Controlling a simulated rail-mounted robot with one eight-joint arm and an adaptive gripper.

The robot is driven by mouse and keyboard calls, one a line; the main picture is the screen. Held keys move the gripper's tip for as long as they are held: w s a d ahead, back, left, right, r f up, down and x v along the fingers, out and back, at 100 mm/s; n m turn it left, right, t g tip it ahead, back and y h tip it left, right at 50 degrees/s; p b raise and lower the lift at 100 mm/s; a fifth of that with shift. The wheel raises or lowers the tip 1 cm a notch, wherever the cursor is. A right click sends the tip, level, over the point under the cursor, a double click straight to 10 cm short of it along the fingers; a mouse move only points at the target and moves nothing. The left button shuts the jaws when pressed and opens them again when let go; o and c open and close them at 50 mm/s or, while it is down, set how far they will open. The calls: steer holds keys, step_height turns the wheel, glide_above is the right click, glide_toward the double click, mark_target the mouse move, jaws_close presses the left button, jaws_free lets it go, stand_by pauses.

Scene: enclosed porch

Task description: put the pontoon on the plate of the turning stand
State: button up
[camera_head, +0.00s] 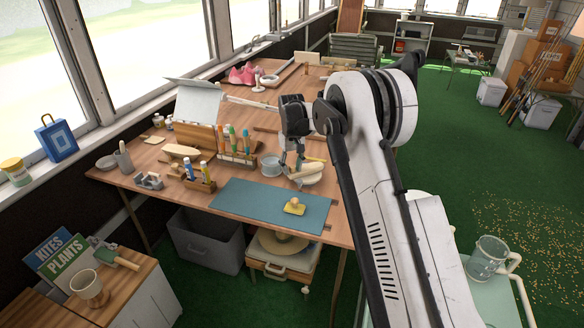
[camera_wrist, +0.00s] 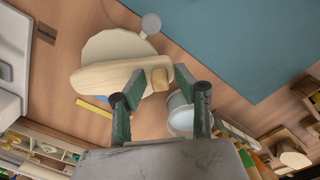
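The pontoon (camera_wrist: 100,78) is a long, pale wooden piece with rounded ends and a small brown block near one end. In the wrist view it overlaps a round cream plate (camera_wrist: 112,46), apparently the turning stand's; I cannot tell whether it touches the plate. In the head view the pontoon (camera_head: 304,171) shows below my gripper (camera_head: 293,168), with the cream plate (camera_head: 312,180) partly hidden under it. My gripper's fingers (camera_wrist: 160,76) stand apart on either side of the brown block, with small gaps visible. A grey disc on a stem (camera_wrist: 150,23) sits beside the plate.
A grey-white bowl (camera_wrist: 181,120) stands close by my fingers. A yellow strip (camera_wrist: 94,106) lies near the plate. A blue mat (camera_head: 250,205) in front carries a yellow item (camera_head: 294,206). A rack of brushes and bottles (camera_head: 236,158) stands to the left.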

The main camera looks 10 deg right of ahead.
steer(key=shift+r, duration=0.15)
step_height(320, 180, up, 12)
steer(key=s+d+r+m+t, duration=0.1)
steer(key=s+r+t, duration=0.1)
steer(key=s+r, duration=0.8)
steer(key=s+d+r+m+t, duration=0.1)
steer(key=s+d+r, duration=0.1)
steer(key=s+r, duration=0.8)
steer(key=s+f+t, duration=0.1)
steer(key=s+f, duration=0.2)
steer(key=s, duration=0.6)
steer(key=s+f+t, duration=0.1)
steer(key=s+f, duration=0.3)
steer(key=s, duration=0.6)
steer(key=s+d+f+m+t, duration=0.1)
steer(key=s+f, duration=0.3)
steer(key=s, duration=0.6)
steer(key=shift+s+t+p, duration=0.15)
steer(key=shift+t+p, duration=0.2)
steer(key=shift+t, duration=0.25)
